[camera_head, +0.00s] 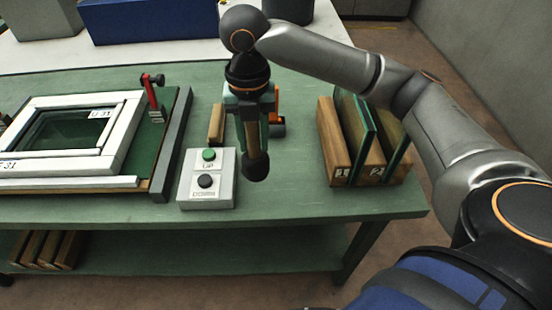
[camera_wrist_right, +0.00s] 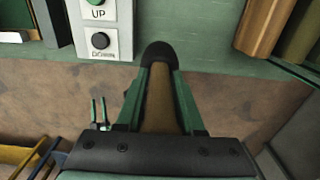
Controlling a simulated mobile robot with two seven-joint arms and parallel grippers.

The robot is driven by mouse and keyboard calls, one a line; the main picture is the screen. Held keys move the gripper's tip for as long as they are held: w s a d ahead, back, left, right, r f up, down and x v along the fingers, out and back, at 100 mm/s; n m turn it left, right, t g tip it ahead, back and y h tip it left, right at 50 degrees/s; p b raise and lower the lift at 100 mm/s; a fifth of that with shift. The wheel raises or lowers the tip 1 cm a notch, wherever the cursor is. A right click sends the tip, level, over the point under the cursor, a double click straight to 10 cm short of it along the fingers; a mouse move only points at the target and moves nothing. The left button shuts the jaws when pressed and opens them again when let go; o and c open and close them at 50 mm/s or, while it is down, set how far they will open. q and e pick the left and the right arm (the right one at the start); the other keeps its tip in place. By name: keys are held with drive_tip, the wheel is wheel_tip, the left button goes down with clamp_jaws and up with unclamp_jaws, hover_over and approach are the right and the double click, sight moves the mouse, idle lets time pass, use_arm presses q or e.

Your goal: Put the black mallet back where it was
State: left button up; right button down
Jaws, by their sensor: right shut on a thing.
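My right gripper (camera_head: 250,115) is above the green table, between the button box and the wooden rack. It is shut on the black mallet (camera_head: 256,166), which hangs with its black end down in the head view. In the right wrist view the wooden handle (camera_wrist_right: 159,100) lies between the green fingers of the right gripper (camera_wrist_right: 158,85), and the black end (camera_wrist_right: 157,52) sticks out past the fingertips. I cannot tell whether the mallet touches the table. My left gripper is not in view.
A button box (camera_head: 207,179) with a green and a black button stands just left of the mallet. A wooden block (camera_head: 216,124) and an orange-and-black tool (camera_head: 277,124) lie behind. A wooden rack (camera_head: 337,150) with glass panes is right; a white frame (camera_head: 125,135) is left.

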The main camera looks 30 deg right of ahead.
drive_tip(key=d+f, duration=0.5)
drive_tip(key=f, duration=0.4)
drive_tip(key=shift+s, duration=0.1)
drive_tip(key=c, duration=0.5)
unclamp_jaws()
drive_tip(key=shift+f, duration=0.1)
wheel_tip(320, 180, up, 12)
drive_tip(key=shift+r, duration=0.15)
